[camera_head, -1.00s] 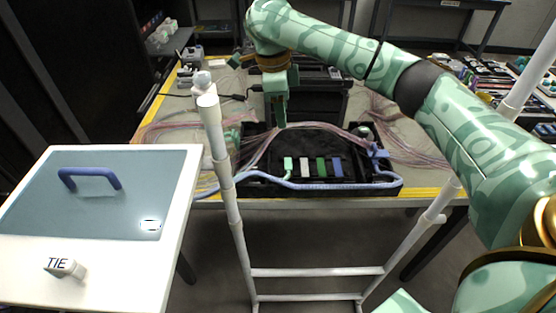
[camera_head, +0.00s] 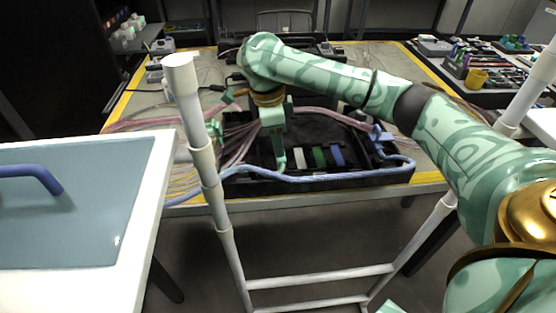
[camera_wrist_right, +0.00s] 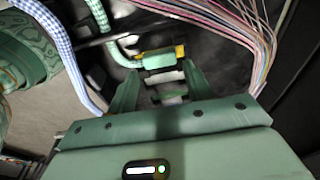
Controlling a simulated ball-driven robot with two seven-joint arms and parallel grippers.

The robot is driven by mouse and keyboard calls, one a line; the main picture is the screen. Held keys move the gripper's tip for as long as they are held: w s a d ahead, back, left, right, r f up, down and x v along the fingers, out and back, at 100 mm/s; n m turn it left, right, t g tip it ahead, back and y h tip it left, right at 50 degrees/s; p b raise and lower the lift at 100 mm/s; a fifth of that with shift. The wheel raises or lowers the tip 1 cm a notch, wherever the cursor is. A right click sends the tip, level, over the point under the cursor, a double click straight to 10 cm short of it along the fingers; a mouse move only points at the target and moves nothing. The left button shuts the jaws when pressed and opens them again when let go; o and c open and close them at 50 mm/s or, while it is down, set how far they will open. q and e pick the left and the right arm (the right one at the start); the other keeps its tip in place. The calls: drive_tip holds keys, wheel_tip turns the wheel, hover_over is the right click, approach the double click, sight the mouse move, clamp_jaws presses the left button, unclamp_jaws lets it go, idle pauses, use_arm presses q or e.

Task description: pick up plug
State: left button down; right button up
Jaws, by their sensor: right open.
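A green plug with yellow ends (camera_wrist_right: 158,59) shows in the right wrist view, with a green-and-white cable (camera_wrist_right: 122,52) at its left end. My right gripper (camera_wrist_right: 162,68) is open, its two fingertips apart at either side of the plug's near edge. I cannot tell whether they touch it. In the head view my right gripper (camera_head: 281,163) points down into the black tray (camera_head: 362,176) at the left end of a row of coloured pieces and hides the plug there. My left gripper is not in view.
White (camera_head: 299,159), green (camera_head: 319,156) and blue (camera_head: 337,155) pieces sit in the tray close to the gripper. A thick blue cable (camera_head: 330,178) runs along the tray's front. Thin pink fibres (camera_head: 232,148) lie at left. A white pipe frame (camera_head: 212,190) stands in front.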

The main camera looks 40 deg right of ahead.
drive_tip(key=f, duration=0.1)
drive_tip(key=f+b, duration=0.1)
drive_tip(key=f, duration=0.1)
drive_tip(key=f+b, duration=0.1)
drive_tip(key=shift+d+f, duration=0.25)
drive_tip(key=shift+d, duration=0.05)
drive_tip(key=shift+s+r, duration=0.2)
drive_tip(key=shift+r, duration=0.05)
drive_tip(key=shift+c, duration=0.3)
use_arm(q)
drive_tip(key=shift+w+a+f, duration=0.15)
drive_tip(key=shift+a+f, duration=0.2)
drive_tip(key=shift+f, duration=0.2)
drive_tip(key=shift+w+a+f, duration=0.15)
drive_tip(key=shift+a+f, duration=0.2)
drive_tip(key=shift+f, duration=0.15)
use_arm(e)
drive_tip(key=c, duration=0.6)
drive_tip(key=shift+o, duration=0.2)
